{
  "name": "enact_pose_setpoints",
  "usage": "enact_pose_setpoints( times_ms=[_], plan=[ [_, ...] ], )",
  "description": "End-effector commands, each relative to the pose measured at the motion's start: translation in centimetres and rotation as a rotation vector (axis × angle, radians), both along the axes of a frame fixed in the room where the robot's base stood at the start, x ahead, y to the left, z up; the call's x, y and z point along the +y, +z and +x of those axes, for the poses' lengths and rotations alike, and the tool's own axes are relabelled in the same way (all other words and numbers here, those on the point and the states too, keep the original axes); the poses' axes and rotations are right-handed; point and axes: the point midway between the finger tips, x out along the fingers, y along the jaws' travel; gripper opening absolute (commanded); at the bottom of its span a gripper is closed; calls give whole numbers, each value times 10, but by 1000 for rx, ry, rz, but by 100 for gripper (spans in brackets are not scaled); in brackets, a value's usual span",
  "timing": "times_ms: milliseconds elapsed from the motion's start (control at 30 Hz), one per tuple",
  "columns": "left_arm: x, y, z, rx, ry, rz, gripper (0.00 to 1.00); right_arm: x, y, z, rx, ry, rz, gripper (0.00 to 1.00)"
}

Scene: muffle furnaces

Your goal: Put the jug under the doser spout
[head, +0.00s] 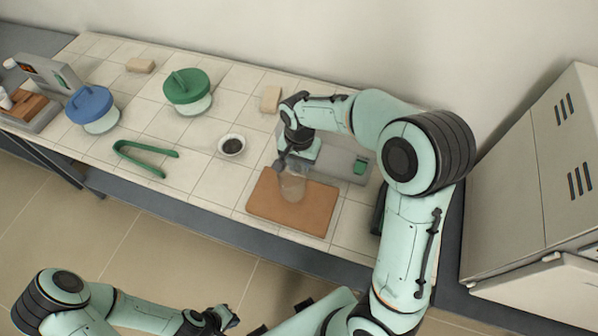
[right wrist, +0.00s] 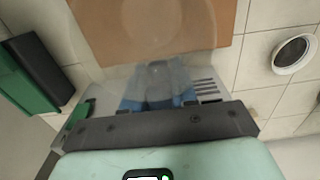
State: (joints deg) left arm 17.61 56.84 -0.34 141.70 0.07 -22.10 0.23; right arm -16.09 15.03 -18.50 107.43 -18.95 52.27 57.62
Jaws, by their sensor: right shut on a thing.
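A clear, see-through jug (head: 292,186) shows over the brown board (head: 262,206); whether it touches the board is unclear. My right gripper (head: 294,162) is shut on the jug at its upper part. In the right wrist view, the jug (right wrist: 150,55) fills the middle, with blue finger pads (right wrist: 160,92) seen through it. A low grey device with a green part (head: 345,163) stands just behind and right of the jug, partly hidden by my right arm. I cannot make out a spout. My left gripper (head: 222,318) is low in the head view, away from the table; its jaws are unclear.
A green-lidded jar (head: 188,90), a blue-lidded jar (head: 92,108), green tongs (head: 145,158) and a small bowl of dark material (head: 231,146) stand left of the board. Beige blocks (head: 270,99) lie behind. A large grey cabinet (head: 535,170) stands right.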

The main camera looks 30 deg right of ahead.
Motion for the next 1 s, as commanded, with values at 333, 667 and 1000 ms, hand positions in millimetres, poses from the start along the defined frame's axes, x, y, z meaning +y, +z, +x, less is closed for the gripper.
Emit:
enact_pose_setpoints(
  times_ms=[333, 667, 1000],
  plan=[
    [0, -4, -3, 3, 0, 0, 0, 0, -42, 0, 2, 0, -1, 0],
    [0, -6, -5, 5, -1, 1, 0, 0, -45, 0, 0, 0, 0, 0],
    [0, -6, -5, 6, 0, 0, 0, 0, -45, 0, 0, 0, 0, 53]
  ],
)
